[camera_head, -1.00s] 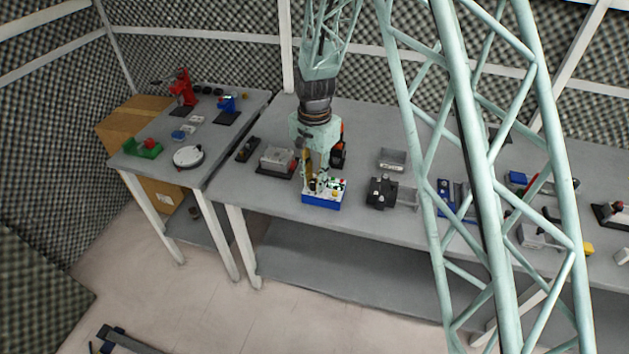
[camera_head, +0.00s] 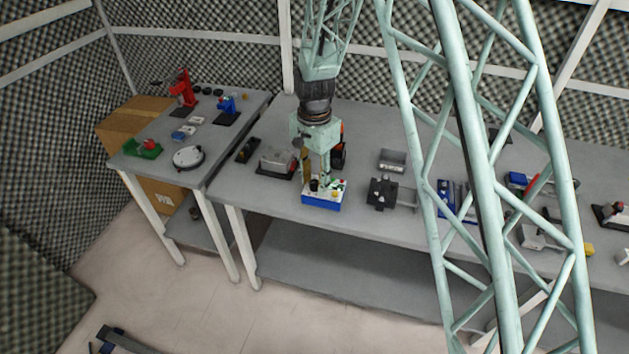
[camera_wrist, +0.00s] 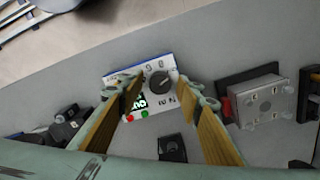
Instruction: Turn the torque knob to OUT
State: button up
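The torque device is a blue box with a white top panel (camera_head: 322,204), near the front edge of the middle table. Its black torque knob (camera_wrist: 160,84) stands on the panel, with printed marks around it. Beside the knob are a black display with green characters (camera_wrist: 138,102), a red button (camera_wrist: 128,119) and a green button (camera_wrist: 145,113). I cannot tell exactly where the knob points. My gripper (camera_head: 317,181) is over the box, pointing down. In the wrist view its two fingers (camera_wrist: 162,88) are apart, one on each side of the knob, with visible gaps to it.
A grey box on a dark base (camera_head: 277,162) stands to the left of the device, and a dark vise-like block (camera_head: 383,193) to its right. A grey tray (camera_head: 392,160) and a black-and-orange item (camera_head: 338,155) are behind. The table's front edge is close.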

aim_at(314, 183)
jog(key=shift+r, duration=0.1)
notch_tip(314, 183, up, 12)
dwell(1.0)
dwell(0.6)
